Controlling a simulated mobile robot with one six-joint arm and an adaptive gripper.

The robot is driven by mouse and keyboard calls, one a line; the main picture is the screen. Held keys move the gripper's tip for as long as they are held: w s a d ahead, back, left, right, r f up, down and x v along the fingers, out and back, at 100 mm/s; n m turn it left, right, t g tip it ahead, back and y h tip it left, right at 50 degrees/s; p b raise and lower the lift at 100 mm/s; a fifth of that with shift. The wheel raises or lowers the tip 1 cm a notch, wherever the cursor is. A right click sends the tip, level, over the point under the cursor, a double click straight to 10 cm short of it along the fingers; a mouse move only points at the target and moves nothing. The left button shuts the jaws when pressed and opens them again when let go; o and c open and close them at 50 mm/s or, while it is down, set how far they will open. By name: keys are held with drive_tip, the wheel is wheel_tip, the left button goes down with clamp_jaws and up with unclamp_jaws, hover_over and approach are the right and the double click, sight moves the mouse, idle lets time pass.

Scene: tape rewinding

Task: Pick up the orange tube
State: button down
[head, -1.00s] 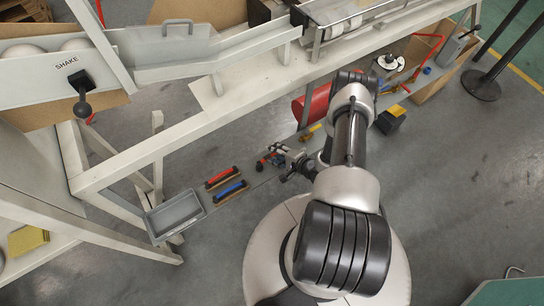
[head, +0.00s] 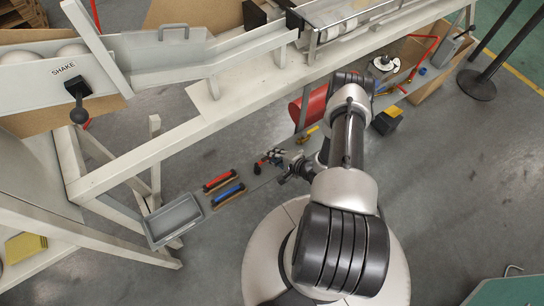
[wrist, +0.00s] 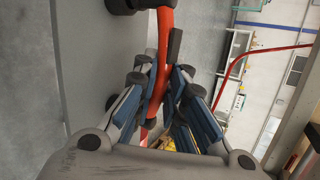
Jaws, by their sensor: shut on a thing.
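The orange tube (wrist: 165,38) runs down the wrist view between the fingers of my gripper (wrist: 160,75), with a black piece at its upper end. The fingers are closed in around it, one on each side. Its lower part is partly hidden by the fingers. In the head view my gripper (head: 275,158) is small, low beside the conveyor frame, and a small orange-red part shows at it.
A red piece (head: 220,180) and a blue piece (head: 229,191) lie left of my gripper, beside a grey tray (head: 174,219). A red cylinder (head: 309,109) lies behind. The white conveyor frame (head: 235,100) spans above. Open floor lies at right.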

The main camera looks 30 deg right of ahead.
wheel_tip(320, 180, up, 20)
drive_tip(key=p, duration=0.6)
drive_tip(key=shift+f, duration=0.15)
wheel_tip(320, 180, up, 4)
drive_tip(key=p, duration=0.3)
drive_tip(key=shift+w, duration=0.1)
